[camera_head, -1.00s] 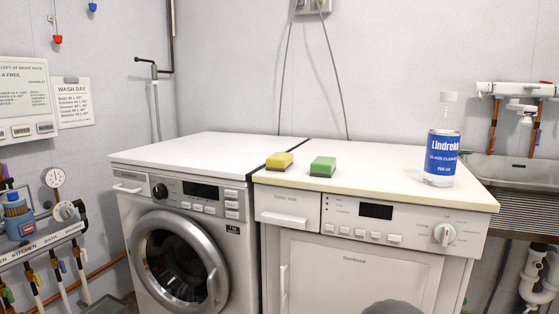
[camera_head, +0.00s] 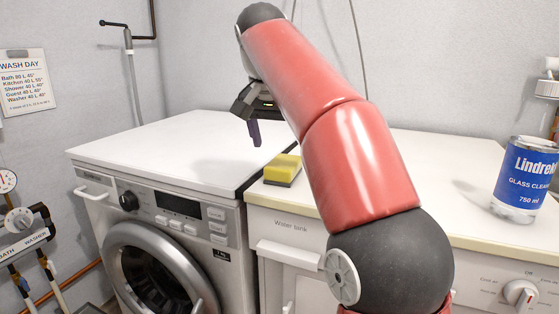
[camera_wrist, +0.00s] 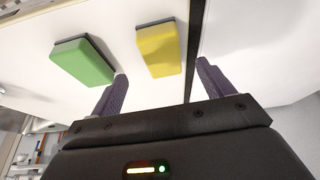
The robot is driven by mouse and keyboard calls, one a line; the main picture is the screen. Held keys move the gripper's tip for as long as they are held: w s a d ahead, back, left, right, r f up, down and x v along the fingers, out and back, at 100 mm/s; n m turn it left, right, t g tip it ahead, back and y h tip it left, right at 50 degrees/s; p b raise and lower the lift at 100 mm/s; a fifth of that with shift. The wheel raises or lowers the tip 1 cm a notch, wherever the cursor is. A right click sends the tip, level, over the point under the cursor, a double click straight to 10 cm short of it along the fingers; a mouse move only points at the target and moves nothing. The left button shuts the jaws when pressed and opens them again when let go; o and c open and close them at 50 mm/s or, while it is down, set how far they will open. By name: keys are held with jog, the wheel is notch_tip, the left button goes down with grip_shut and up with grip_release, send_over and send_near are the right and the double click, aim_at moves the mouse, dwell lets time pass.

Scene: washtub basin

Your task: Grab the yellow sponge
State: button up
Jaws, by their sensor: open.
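The yellow sponge (camera_head: 283,169) has a dark underside and lies on the right-hand worktop, near the gap between the two machines. My gripper (camera_head: 254,133) is in the air above and a little left of it in the head view, with one finger showing and the rest partly hidden by my arm. In the wrist view the yellow sponge (camera_wrist: 160,50) lies beyond the two purple fingertips of my gripper (camera_wrist: 160,78), between their lines. The jaws are open and empty. Nothing touches the sponge.
A green sponge (camera_wrist: 83,62) lies beside the yellow one in the wrist view; my arm hides it in the head view. A glass cleaner bottle (camera_head: 524,180) stands at the right on the worktop. The washing machine top (camera_head: 160,150) is clear.

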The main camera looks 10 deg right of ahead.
aim_at(283, 162)
jog(key=shift+b+x, duration=0.4)
jog(key=shift+x, duration=0.6)
jog(key=b+x, duration=0.1)
jog(key=x, duration=0.4)
jog(key=shift+w+f+b, duration=0.2)
jog(key=shift+w+b, duration=0.05)
jog(key=shift+b, duration=0.15)
jog(key=c, duration=1.1)
jog(key=shift+o, duration=0.2)
jog(key=shift+r, duration=0.15)
